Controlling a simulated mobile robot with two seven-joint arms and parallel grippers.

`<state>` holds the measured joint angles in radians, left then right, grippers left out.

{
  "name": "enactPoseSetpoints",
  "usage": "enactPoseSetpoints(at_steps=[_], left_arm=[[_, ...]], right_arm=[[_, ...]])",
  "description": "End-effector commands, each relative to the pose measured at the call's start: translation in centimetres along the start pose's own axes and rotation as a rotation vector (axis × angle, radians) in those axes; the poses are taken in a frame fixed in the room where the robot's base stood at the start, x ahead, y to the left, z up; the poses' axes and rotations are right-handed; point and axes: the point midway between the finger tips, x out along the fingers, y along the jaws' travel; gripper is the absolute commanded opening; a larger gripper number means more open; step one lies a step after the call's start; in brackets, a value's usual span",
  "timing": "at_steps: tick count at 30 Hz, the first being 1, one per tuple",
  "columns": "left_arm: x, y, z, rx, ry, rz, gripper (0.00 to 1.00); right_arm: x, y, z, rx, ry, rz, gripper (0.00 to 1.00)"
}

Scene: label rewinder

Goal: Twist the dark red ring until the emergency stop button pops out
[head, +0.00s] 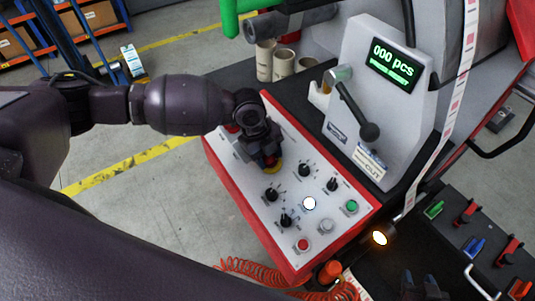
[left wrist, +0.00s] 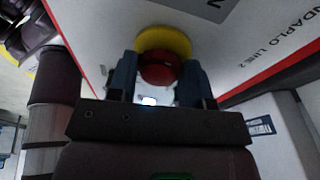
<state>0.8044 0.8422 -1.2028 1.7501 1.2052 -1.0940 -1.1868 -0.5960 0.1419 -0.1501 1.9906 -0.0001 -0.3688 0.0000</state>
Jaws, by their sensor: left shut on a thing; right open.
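The emergency stop button, with its dark red ring (left wrist: 160,70), sits on a yellow base (left wrist: 165,41) in the left wrist view. My left gripper (left wrist: 158,88) is shut on the ring, one blue-grey finger on each side. In the head view the left gripper (head: 270,157) comes down onto the white panel from the left and hides the button. Only an edge of the yellow base (head: 276,169) shows there. I cannot tell whether the button is in or out. My right gripper (head: 426,287) shows at the bottom of the head view, open and away from the panel.
The red-edged control panel (head: 255,192) carries several black rotary knobs, a green button (head: 351,207) and a red button (head: 303,244). A grey counter housing (head: 358,135) with a black lever (head: 358,112) stands behind.

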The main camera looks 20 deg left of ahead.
Motion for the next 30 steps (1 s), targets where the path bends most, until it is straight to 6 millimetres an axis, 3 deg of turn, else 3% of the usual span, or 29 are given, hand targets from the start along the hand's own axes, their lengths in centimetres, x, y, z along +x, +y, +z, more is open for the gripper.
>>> enactPoseSetpoints(at_steps=[8, 9, 13, 23, 30], left_arm=[[0.1, 0.1, -0.1, 0.0, 0.001, 0.002, 0.22], [0.1, 0.1, -0.1, 0.0, 0.001, 0.002, 0.5], [0.1, 0.1, 0.0, -0.001, 0.001, 0.002, 0.7], [-0.2, 0.0, 0.0, -0.001, 0.0, 0.0, 0.71], [-3.2, 0.0, 0.1, 0.0, -0.003, -0.001, 0.71]], right_arm=[[-0.4, 0.1, 0.7, 0.002, -0.014, 0.002, 0.43], [-0.5, 0.1, 0.7, 0.002, -0.015, 0.002, 0.43], [-0.4, 0.1, 0.7, 0.002, -0.014, 0.002, 0.43], [-0.1, 0.0, 0.1, 0.0, -0.002, 0.0, 0.43], [0.1, 0.0, -0.3, -0.001, 0.005, -0.001, 0.43]])
